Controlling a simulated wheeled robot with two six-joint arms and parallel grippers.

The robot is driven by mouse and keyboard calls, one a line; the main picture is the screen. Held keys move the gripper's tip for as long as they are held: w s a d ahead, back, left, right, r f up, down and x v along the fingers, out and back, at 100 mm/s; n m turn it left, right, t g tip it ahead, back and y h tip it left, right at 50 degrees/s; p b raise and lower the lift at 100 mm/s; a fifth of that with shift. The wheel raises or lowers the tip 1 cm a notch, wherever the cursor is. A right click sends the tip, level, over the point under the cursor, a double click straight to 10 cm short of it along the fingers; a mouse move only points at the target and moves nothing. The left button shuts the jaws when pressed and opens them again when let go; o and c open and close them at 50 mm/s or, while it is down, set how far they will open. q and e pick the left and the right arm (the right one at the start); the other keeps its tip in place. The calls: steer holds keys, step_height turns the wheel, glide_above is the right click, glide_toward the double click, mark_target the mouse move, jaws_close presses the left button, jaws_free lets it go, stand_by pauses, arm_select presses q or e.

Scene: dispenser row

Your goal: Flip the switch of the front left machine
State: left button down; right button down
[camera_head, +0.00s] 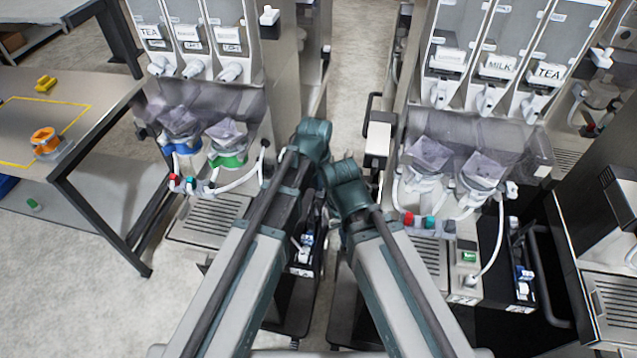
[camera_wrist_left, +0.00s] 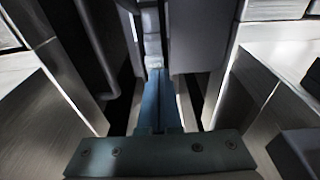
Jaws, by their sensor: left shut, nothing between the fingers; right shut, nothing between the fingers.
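The front left machine (camera_head: 205,75) stands at the left of the head view, with its TEA label at the top. A small white switch-like part (camera_head: 268,15) sticks out at its upper right side; I cannot tell for certain whether it is the switch. My left gripper (camera_wrist_left: 156,72) shows in the left wrist view, shut and empty, its blue fingers pointing into a narrow gap between grey and dark panels. In the head view my arms reach up between the two front machines and hide the fingers of both grippers.
The front right machine (camera_head: 480,90) stands close on the right, with a dark handle (camera_head: 372,108) beside the gap. A table (camera_head: 75,100) with a yellow outline is at the far left. Bare floor (camera_head: 350,45) shows between the machines.

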arm_select(q)
steer(key=shift+r, duration=0.1)
arm_select(e)
steer(key=shift+r, duration=0.1)
